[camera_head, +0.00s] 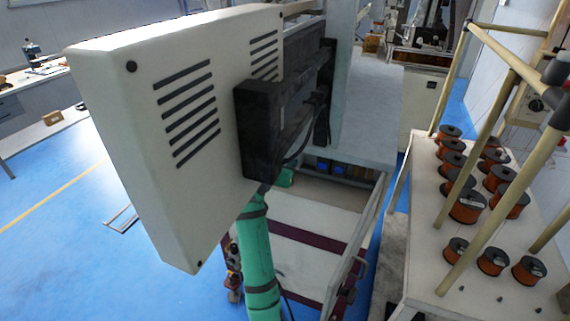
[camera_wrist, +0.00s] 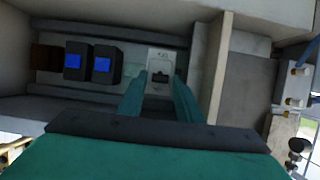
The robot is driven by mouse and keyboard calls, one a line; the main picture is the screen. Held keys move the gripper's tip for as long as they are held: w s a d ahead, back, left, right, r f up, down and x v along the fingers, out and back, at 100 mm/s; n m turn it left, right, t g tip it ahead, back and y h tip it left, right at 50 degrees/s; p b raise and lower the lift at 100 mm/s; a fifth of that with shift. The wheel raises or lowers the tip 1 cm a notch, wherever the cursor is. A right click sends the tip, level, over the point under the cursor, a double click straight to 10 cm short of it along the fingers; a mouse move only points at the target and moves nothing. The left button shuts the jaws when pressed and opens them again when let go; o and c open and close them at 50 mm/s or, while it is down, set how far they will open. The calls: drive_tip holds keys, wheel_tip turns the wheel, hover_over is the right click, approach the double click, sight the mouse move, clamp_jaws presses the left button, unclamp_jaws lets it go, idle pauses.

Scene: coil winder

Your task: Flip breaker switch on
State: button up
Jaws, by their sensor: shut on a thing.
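The breaker switch (camera_wrist: 160,62) shows in the wrist view as a light-faced unit with a dark toggle at the middle of its front. It sits in a row at the right end of a recessed compartment. My gripper (camera_wrist: 160,88) has its two teal fingers on the left and right sides of the breaker, shut on it. The toggle shows between the fingertips, and I cannot tell whether it is on or off. In the head view the breaker and my fingertips cannot be made out.
Two dark blocks with blue faces (camera_wrist: 103,64) stand left of the breaker. A pale partition wall (camera_wrist: 220,68) rises close to its right. In the head view a large vented white box (camera_head: 185,110) fills the left centre. Several copper spools (camera_head: 467,207) stand on a table at right.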

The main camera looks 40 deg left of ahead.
drive_tip(key=o, duration=1)
drive_tip(key=shift+o, duration=0.2)
drive_tip(key=shift+s, duration=0.1)
drive_tip(key=v, duration=0.7)
drive_tip(key=shift+s+r, duration=0.1)
drive_tip(key=shift+s, duration=0.05)
